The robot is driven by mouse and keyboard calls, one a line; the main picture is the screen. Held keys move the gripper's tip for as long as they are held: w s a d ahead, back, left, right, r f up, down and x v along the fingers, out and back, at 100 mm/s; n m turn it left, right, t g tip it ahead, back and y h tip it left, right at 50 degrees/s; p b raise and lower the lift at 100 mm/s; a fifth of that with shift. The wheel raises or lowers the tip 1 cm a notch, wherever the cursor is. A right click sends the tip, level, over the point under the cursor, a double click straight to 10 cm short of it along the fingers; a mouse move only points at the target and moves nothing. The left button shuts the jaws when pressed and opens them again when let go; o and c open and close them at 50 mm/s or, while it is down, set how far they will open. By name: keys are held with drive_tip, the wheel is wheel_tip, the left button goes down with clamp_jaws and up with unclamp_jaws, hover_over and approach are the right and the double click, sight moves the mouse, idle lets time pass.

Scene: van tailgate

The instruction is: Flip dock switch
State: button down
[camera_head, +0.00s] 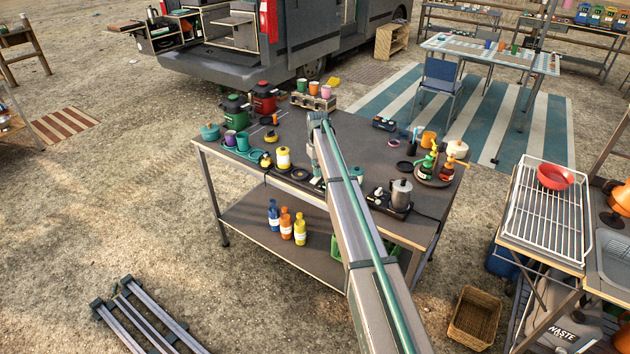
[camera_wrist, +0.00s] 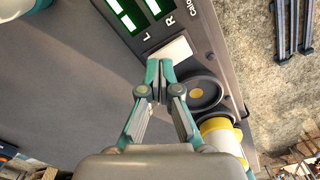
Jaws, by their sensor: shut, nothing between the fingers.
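My gripper (camera_wrist: 159,72) is shut and empty in the wrist view. Its fingertips are at the near edge of a small white plate (camera_wrist: 176,51) on a dark panel (camera_wrist: 196,35). Whether they touch it I cannot tell. The panel has two lit green displays (camera_wrist: 126,14) and the letters L and R, with a cut-off word along its edge. No part is clearly marked as the dock switch; the fingertips hide a little of the panel. In the head view my arm hides most of this spot near the table's front edge.
Beside the fingers is a black round disc (camera_wrist: 208,92) with a yellow centre, then a yellow and white canister (camera_wrist: 224,139), also in the head view (camera_head: 283,158). The dark table (camera_head: 345,135) holds bottles, a metal pot (camera_head: 401,191) and cups. Bare tabletop lies left in the wrist view.

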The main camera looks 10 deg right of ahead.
drive_tip(key=shift+f, duration=0.55)
idle(0.4)
drive_tip(key=shift+r, duration=0.15)
drive_tip(key=shift+r+p, duration=1.1)
drive_tip(key=shift+r, duration=2.25)
